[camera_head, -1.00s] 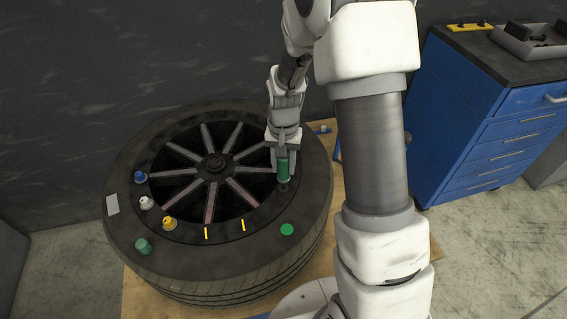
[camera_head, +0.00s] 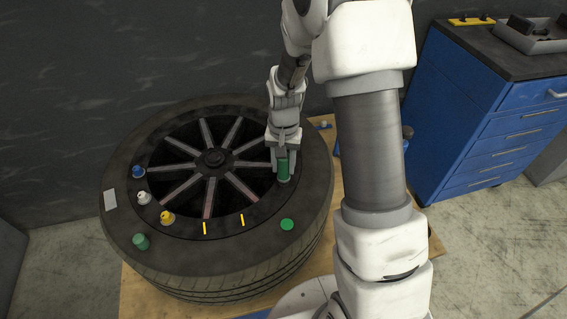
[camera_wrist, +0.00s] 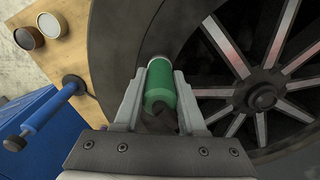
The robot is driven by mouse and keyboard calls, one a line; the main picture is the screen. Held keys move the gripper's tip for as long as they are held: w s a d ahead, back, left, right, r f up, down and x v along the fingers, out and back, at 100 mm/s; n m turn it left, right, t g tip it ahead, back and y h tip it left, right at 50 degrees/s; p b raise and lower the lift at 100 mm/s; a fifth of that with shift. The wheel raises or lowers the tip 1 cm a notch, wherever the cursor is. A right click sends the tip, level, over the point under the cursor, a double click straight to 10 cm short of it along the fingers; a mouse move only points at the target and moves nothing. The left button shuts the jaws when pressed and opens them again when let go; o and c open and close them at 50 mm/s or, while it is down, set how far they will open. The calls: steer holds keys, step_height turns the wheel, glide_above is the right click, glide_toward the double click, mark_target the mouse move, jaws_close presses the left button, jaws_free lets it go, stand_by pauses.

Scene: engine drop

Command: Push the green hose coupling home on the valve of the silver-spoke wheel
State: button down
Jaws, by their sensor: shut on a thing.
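The silver-spoke wheel (camera_head: 213,159) lies flat with its wide black tyre (camera_head: 316,185) around it; its spokes (camera_wrist: 297,42) also show in the wrist view. My gripper (camera_head: 283,172) is over the right side of the rim, shut on the green hose coupling (camera_head: 283,166). The coupling is upright between the fingers and shows in the wrist view (camera_wrist: 160,84) with a pale end. Its lower end is at the rim, with a light grey ring just below. The valve is hidden under it, so I cannot tell how far it is seated.
Blue (camera_head: 138,171), white (camera_head: 144,198) and yellow (camera_head: 167,218) caps and a green cylinder (camera_head: 140,241) stand on the wheel's left. A flat green disc (camera_head: 287,225) lies on the front tyre. A blue-handled tool (camera_wrist: 50,112) and two round containers (camera_wrist: 40,32) are beside the wheel.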

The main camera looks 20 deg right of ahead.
steer(key=shift+f+b, duration=0.7)
steer(key=shift+f, duration=0.25)
steer(key=shift+c, duration=2)
jaws_free()
step_height(320, 180, up, 18)
steer(key=p, duration=0.3)
steer(key=shift+f, duration=0.25)
